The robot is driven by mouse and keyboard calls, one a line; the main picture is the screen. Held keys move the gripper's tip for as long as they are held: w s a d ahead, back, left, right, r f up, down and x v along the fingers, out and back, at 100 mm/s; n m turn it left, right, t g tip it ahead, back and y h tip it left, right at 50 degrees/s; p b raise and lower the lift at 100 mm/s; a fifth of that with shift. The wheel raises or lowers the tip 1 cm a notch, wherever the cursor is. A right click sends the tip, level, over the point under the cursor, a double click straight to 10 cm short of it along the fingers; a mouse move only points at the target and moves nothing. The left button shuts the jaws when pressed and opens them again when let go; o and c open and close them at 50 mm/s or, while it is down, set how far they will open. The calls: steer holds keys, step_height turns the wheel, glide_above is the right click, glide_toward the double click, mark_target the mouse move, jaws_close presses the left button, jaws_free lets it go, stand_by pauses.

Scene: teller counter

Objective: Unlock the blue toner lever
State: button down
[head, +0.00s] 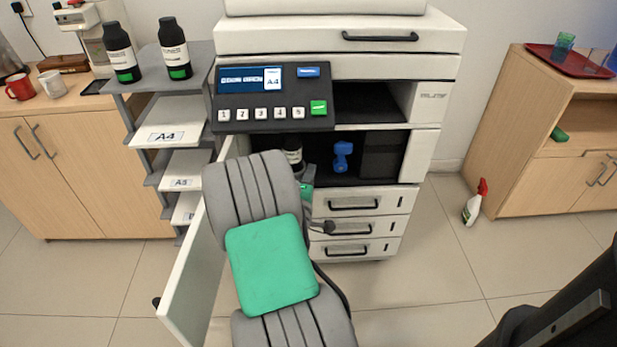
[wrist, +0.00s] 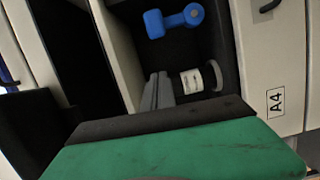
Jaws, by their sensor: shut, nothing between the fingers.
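The blue toner lever (head: 342,155) is inside the printer's open front bay, against the dark back. In the wrist view the blue lever (wrist: 172,20) has a blocky end and a ringed round end, joined by a short bar. A dark toner bottle with a white label (head: 292,152) is in the bay left of the lever; it also shows in the wrist view (wrist: 193,80). My gripper (head: 311,172) is at the bay opening, below and left of the lever, apart from it. In the wrist view its grey fingers (wrist: 158,88) are together and empty, beside the bottle.
The printer's white front door (head: 190,268) hangs open on the left, close beside my arm. A control panel (head: 272,98) juts out above the bay. Drawers (head: 352,204) with dark handles are below. A dark block (head: 382,155) fills the bay's right side.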

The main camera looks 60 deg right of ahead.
steer(key=shift+a, duration=0.1)
stand_by(0.3)
steer(key=w+a+r+m+g+y+p, duration=0.1)
steer(key=w+a+r+m+y+p, duration=0.45)
steer(key=w+a+r+p, duration=0.4)
steer(key=w+a+r+m+y+p, duration=0.2)
steer(key=a+r+y+p, duration=0.3)
steer(key=a, duration=0.6)
steer(key=s+a+r+n+g+y+p, duration=0.1)
steer(key=s+a+r+n+y+p, duration=0.1)
steer(key=a, duration=0.9)
steer(key=s+a+r+n+g+y+p, duration=0.1)
steer(key=s+a+r+y+p, duration=0.3)
steer(key=a+r, duration=0.5)
steer(key=s+a+n+p, duration=0.1)
steer(key=a+p, duration=0.1)
steer(key=a, duration=0.1)
steer(key=shift+s+a+r, duration=0.15)
steer(key=shift+s+a, duration=0.1)
steer(key=shift+s, duration=0.15)
steer(key=shift+s+a, duration=0.1)
